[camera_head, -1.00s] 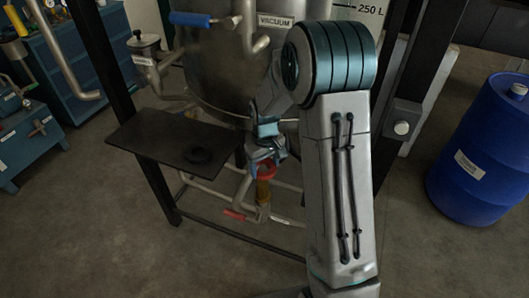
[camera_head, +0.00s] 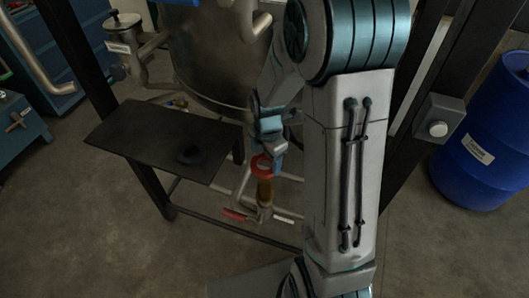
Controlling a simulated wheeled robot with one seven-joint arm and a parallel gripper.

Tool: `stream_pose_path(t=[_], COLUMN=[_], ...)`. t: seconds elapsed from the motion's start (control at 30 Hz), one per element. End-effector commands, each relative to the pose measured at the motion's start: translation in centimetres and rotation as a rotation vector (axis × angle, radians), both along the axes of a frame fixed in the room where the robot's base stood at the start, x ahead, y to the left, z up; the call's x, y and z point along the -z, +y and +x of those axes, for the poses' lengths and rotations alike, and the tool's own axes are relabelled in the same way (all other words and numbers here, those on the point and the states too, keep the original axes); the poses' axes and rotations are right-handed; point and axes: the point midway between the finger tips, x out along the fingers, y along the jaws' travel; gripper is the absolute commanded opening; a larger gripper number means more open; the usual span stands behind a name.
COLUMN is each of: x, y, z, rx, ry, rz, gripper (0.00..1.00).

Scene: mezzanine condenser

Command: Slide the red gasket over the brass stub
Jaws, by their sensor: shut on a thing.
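The red gasket (camera_head: 261,166) is held in my gripper (camera_head: 266,152), which is shut on it. The gasket is at the top of the brass stub (camera_head: 264,190), below the vessel. The stub stands upright above a pipe fitting. From this view I cannot tell whether the gasket is around the stub's top or just above it. My arm hides part of the area to the right.
A dark shelf (camera_head: 140,139) with a black ring (camera_head: 190,154) on it is to the left. The steel vessel (camera_head: 207,62) hangs above. A red-handled valve (camera_head: 236,215) is low by the stub. A blue drum (camera_head: 487,150) stands at the right.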

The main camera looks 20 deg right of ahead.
Motion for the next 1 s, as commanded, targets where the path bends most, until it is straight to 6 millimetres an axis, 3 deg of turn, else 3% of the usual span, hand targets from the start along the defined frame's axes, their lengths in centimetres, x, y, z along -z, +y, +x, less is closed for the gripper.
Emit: stream_pose_path(t=[0.57,1.0], x=[0.0,3.7], y=[0.2,0.1], z=[-0.1,-0.2], rx=[-0.044,-0.042], ry=[0.001,0.003], rz=[0.001,0.001], gripper=[0.44,0.44])
